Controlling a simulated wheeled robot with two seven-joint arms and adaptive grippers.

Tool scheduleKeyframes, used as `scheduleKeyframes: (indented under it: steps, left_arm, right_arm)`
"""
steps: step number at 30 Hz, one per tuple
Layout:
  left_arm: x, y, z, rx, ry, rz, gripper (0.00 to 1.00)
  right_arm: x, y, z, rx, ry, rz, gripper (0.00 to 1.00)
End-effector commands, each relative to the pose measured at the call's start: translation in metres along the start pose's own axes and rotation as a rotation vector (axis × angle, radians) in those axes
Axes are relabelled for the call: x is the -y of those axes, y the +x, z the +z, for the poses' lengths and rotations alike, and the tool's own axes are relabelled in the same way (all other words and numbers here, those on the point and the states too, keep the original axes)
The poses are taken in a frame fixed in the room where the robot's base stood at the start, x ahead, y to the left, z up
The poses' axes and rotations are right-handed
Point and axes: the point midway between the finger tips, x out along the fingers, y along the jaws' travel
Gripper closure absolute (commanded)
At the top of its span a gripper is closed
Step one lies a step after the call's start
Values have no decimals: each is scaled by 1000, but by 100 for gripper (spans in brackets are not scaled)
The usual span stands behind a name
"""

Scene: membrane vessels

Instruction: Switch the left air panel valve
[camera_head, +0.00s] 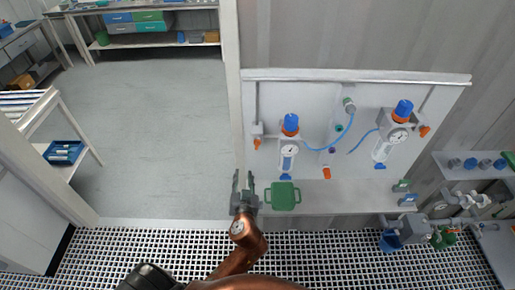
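The air panel (345,115) is a white board on the wall, right of the doorway. Its left unit has a blue knob (290,122), a round gauge (289,150) and a clear bowl. A small orange valve handle (257,143) sits at the left unit's left side, on the grey pipe. A similar orange handle (425,131) is at the right unit's right side. My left gripper (243,175) points up the picture below the left orange handle, apart from it. Its two fingers are spread with nothing seen between them. My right gripper is not in view.
A green case-like object (284,195) lies on the ledge (340,196) just right of my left gripper. The door frame post (232,90) stands close to its left. Blue hoses (342,135) hang between the units. Pipe fittings and a shelf (470,170) are at right.

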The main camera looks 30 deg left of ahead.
Motion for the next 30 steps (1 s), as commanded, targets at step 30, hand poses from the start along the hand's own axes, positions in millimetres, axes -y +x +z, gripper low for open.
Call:
scheduleKeyframes:
  steps: [30]
  left_arm:
    - [-39,68,-94,-243,-41,12,73]
  right_arm:
    - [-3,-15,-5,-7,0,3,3]
